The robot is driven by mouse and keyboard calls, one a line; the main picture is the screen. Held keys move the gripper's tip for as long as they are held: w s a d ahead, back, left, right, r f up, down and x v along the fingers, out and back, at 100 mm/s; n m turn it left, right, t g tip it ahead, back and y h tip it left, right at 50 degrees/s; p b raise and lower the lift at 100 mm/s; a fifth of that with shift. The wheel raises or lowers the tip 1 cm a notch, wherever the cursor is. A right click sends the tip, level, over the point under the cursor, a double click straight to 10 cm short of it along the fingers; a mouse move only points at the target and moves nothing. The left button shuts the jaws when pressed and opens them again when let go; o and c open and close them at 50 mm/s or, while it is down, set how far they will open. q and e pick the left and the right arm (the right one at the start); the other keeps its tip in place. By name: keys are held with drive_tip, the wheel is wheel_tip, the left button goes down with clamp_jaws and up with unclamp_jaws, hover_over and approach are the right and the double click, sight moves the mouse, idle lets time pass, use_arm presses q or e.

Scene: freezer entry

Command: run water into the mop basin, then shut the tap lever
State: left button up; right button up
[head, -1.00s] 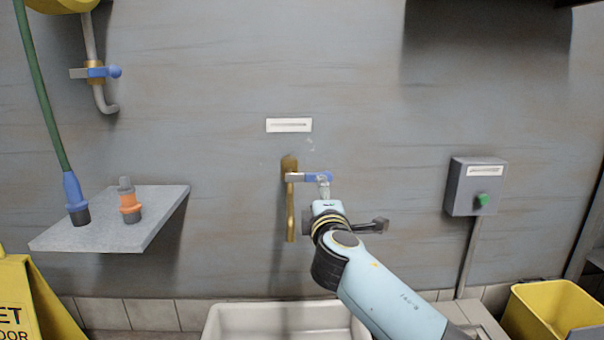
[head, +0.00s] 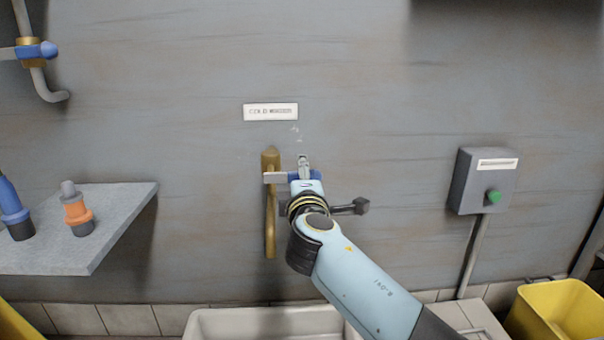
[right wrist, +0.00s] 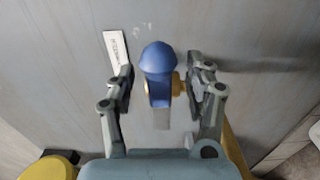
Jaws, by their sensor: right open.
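The brass tap (head: 270,215) is on the wall, with its spout hanging down over the white mop basin (head: 225,320). Its lever (head: 276,178) sticks out sideways to the right and ends in a blue grip, partly hidden by my gripper in the head view. My right gripper (head: 304,170) is at this blue grip. In the right wrist view the blue lever grip (right wrist: 158,62) stands between the two spread fingers of my right gripper (right wrist: 160,84), with a gap visible on the left side. I see no water stream at the spout. Only the basin's back rim shows. My left gripper is out of view.
A label plate (head: 270,112) is above the tap. A shelf (head: 125,215) at left holds an orange-and-grey nozzle (head: 76,210) and a blue one (head: 13,210). A grey box with a green button (head: 493,197) is at right, above a yellow bucket (head: 540,310).

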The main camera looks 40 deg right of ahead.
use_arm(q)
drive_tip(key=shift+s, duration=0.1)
use_arm(e)
drive_tip(key=shift+c, duration=0.2)
drive_tip(key=shift+c, duration=1.1)
clamp_jaws()
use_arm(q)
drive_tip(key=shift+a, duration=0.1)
